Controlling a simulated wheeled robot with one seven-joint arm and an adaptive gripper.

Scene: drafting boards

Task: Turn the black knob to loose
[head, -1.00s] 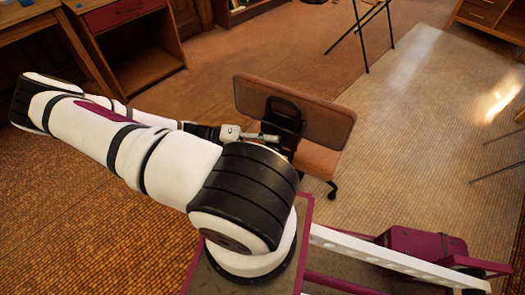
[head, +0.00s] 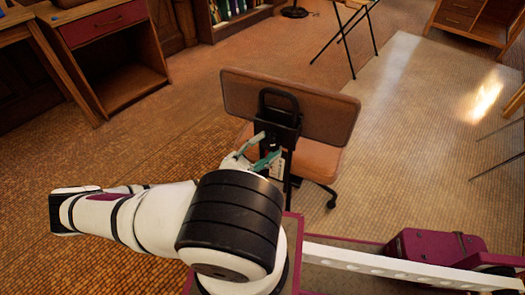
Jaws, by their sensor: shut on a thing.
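An office chair with a brown backrest (head: 312,105) and a tan seat (head: 318,163) stands in front of me in the head view. A black bracket (head: 279,103) with a loop handle runs down the back of the backrest. My gripper (head: 264,148) is at the lower part of this bracket, its teal-padded fingers on either side. It is shut on the black knob there. The knob is small and dark against the black bracket, so its outline and turn angle cannot be made out. My arm hides part of the gripper.
A wooden desk with a red drawer (head: 105,24) stands at the upper left, and a bookshelf at the top. A thin-legged black stand (head: 346,38) is behind the chair. Open tiled floor lies left and right of the chair.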

